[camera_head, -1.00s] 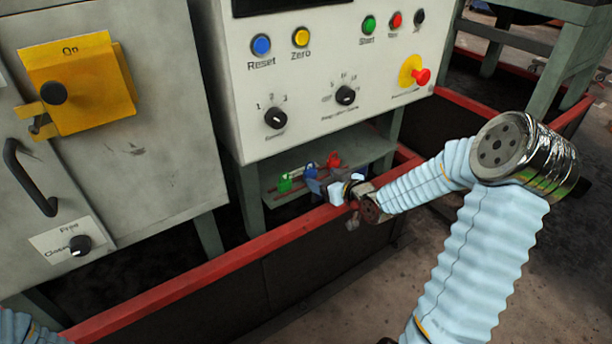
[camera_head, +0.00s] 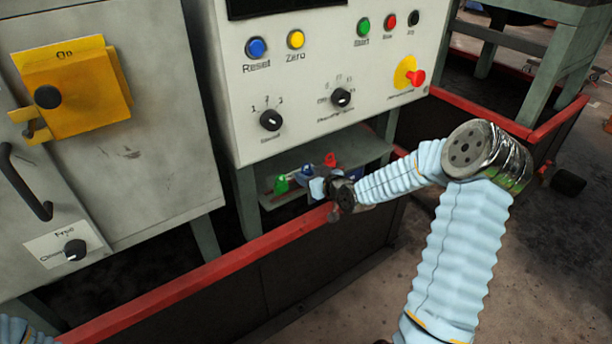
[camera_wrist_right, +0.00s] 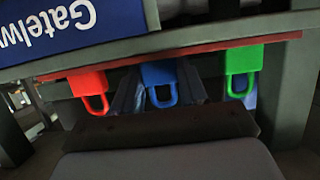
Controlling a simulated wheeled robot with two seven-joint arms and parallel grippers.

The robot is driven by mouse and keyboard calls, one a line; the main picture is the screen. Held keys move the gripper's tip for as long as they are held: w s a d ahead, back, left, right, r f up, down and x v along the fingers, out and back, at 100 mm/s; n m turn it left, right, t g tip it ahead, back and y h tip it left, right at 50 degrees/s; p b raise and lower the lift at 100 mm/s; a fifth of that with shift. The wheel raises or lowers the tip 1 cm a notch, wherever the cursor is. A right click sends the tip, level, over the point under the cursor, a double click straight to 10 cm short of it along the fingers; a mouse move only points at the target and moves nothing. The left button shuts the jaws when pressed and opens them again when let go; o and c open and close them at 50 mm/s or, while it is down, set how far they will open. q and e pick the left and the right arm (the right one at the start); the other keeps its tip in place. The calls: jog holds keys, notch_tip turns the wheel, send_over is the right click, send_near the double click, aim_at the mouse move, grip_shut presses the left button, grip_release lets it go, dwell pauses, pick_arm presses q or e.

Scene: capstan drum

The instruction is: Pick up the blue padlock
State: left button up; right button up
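My left gripper is out of view; only a bit of sleeve shows at lower left.
In the right wrist view the red padlock (camera_wrist_right: 90,88) is left of the blue one and the green padlock (camera_wrist_right: 242,67) is right. A red-topped barrier (camera_head: 240,250) runs in front, below my right arm. A grey cabinet (camera_head: 120,170) stands at left.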

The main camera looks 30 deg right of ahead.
jog(key=c, duration=0.5)
